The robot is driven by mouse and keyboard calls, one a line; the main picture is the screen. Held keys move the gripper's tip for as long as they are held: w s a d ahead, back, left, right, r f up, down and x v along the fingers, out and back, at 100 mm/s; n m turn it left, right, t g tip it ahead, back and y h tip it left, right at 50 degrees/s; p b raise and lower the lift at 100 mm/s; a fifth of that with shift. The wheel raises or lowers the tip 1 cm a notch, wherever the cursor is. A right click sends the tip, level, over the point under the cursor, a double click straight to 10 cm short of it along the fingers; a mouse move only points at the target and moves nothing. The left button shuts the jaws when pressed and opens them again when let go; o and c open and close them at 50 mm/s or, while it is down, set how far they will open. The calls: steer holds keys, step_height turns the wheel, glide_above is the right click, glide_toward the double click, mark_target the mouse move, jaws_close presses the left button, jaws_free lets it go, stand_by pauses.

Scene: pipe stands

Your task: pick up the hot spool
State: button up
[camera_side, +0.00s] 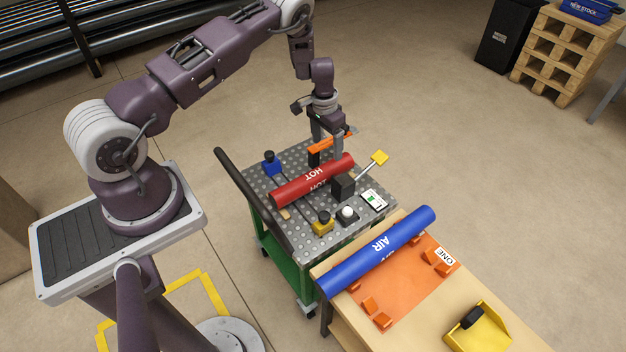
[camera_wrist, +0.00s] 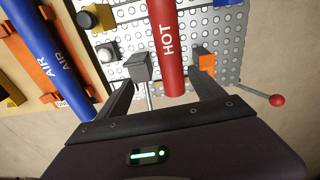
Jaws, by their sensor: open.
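The hot spool (camera_side: 313,180) is a red pipe marked HOT. It lies across the perforated grey top of a green cart (camera_side: 309,241). My gripper (camera_side: 327,152) is above the cart, near the spool's upper right end, pointing down. In the wrist view the red spool (camera_wrist: 168,45) runs between the two fingers of my gripper (camera_wrist: 167,80), with gaps on both sides. The jaws are open and hold nothing. How far the fingertips reach down beside the spool is hard to tell.
A black block (camera_side: 343,186) stands against the spool, near a yellow-tipped lever (camera_side: 380,157). An orange piece (camera_side: 340,138) is behind the gripper. Blue (camera_side: 270,164) and yellow (camera_side: 323,223) fixtures flank the spool. A blue AIR pipe (camera_side: 378,252) lies on the wooden bench to the right.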

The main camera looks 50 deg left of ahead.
mark_target(313, 173)
steer(key=shift+g, duration=0.4)
steer(key=s+f, duration=0.1)
steer(key=f, duration=0.1)
steer(key=s+a+f, duration=0.1)
steer(key=f, duration=0.2)
steer(key=s+a+f, duration=0.1)
steer(key=f, duration=0.2)
steer(key=shift+f, duration=0.25)
steer(key=f, duration=0.5)
steer(key=shift+s+f, duration=0.25)
steer(key=shift+s, duration=0.05)
steer(key=shift+f, duration=0.5)
steer(key=shift+c, duration=0.5)
steer(key=shift+w, duration=0.1)
jaws_close()
